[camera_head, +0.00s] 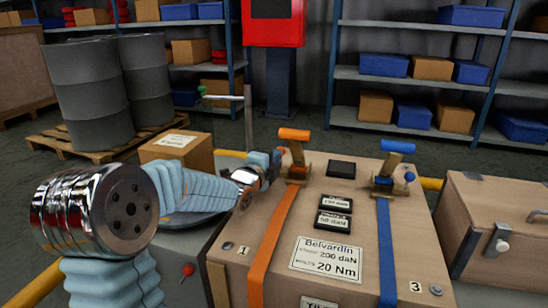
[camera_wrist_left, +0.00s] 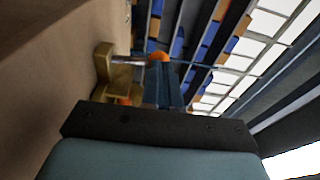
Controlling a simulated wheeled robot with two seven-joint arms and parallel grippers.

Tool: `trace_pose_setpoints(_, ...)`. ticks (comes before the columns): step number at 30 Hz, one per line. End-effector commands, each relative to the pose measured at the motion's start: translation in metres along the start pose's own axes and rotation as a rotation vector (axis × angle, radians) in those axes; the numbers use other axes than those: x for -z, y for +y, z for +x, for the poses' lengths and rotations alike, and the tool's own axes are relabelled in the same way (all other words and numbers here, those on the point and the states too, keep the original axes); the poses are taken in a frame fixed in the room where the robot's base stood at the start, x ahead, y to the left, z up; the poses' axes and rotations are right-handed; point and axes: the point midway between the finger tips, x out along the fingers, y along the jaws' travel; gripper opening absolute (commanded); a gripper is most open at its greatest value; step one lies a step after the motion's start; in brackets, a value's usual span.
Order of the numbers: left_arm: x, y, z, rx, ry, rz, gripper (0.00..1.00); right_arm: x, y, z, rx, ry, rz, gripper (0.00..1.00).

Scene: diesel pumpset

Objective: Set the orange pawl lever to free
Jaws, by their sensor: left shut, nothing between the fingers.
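The orange pawl lever (camera_head: 294,135) stands roughly upright on a brass bracket (camera_head: 298,172) at the head of an orange strap (camera_head: 272,245), on top of the wooden crate. My left gripper (camera_head: 277,157) is shut and empty, just left of the lever below its orange handle. I cannot tell whether it touches the lever. In the left wrist view the shut fingers (camera_wrist_left: 163,75) point toward a small orange part, with the brass bracket (camera_wrist_left: 103,65) to their left. My right gripper is not in view.
A blue lever (camera_head: 397,147) with a blue strap (camera_head: 387,240) stands on the right of the crate (camera_head: 400,265). Black labels (camera_head: 335,203) and a white plate (camera_head: 325,258) lie between the straps. A smaller wooden box (camera_head: 490,225) stands at right; drums (camera_head: 85,90) stand behind left.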

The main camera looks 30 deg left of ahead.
Motion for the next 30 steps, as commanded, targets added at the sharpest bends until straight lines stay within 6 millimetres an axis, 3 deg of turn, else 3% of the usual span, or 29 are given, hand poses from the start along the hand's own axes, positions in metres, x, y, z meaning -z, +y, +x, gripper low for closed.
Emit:
trace_pose_setpoints(11,0.000,-0.001,0.000,-0.008,-0.001,-0.001,0.00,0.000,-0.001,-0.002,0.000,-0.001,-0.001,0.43)
trace_pose_setpoints(24,-0.004,-0.011,0.015,-0.224,-0.004,-0.036,0.00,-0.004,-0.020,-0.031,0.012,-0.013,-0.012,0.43)
trace_pose_setpoints(30,-0.005,-0.005,0.025,-0.254,-0.003,-0.042,0.00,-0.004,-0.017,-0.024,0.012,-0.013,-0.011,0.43)
